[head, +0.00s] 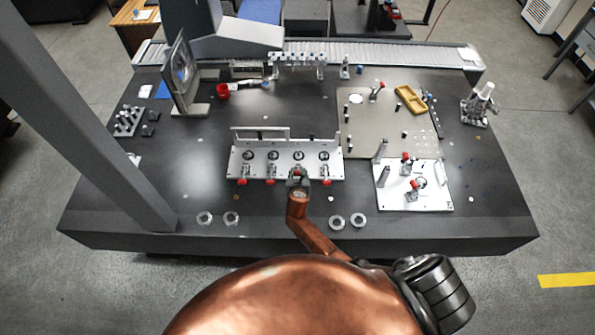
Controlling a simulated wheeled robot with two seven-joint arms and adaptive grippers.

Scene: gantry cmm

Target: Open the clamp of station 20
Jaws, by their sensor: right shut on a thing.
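A white fixture plate (250,158) stands near the middle of the table with a row of several stations, each with a dark ring. Red-tipped clamp handles (327,181) show along its front edge, two on the left and one at the right end. My right gripper (298,174) is at the front edge, at the third station from the left. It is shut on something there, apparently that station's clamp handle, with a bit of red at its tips. The gripper hides most of this clamp, so its position is unclear. Station numbers are not readable. My left gripper is not in view.
A white plate (427,199) with red-handled clamps lies to the right, beside a beige plate (365,125) bearing a yellow tray (410,99). Metal rings (336,222) lie at the front. A grey gantry column (90,110) stands left. The table's left middle is mostly clear.

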